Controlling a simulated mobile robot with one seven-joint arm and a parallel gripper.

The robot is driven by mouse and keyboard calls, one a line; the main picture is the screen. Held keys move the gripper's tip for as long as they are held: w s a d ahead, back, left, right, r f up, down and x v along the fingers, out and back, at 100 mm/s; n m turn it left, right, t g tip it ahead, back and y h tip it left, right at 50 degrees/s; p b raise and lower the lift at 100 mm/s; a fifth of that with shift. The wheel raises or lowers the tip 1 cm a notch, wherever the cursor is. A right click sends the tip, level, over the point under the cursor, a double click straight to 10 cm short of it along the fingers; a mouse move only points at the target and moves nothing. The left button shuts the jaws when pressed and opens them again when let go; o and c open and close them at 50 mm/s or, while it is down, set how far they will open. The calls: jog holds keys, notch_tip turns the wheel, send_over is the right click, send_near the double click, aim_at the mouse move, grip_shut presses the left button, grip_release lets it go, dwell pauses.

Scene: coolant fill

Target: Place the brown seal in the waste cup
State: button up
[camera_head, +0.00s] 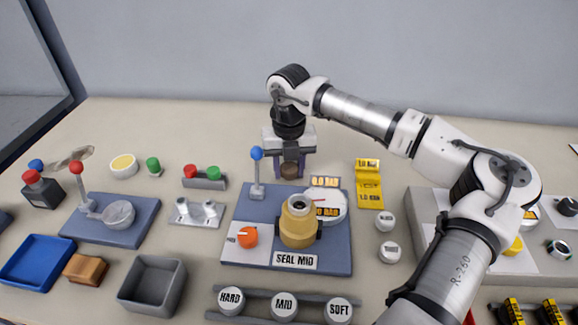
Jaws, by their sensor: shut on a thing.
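My gripper (290,168) points down behind the blue base plate. A small brown round piece, which looks like the brown seal (290,171), sits between its fingers, and the gripper is shut on it. The exact contact at the fingers is too small to see. No container is labelled as the waste cup. A grey open-topped square container (152,286) stands at the front left, well apart from my gripper, and looks empty; I cannot tell if it is the waste cup.
The blue plate (340,258) bears a tan capped vessel (299,222), a gauge, an orange knob (247,237) and a blue-topped lever (257,172). HARD, MID and SOFT discs (284,306) lie in front. A blue tray (37,262) and brown block (86,269) are left.

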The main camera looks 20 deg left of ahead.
jog(key=o, duration=0.8)
jog(key=shift+c, duration=0.2)
jog(key=shift+o, duration=0.2)
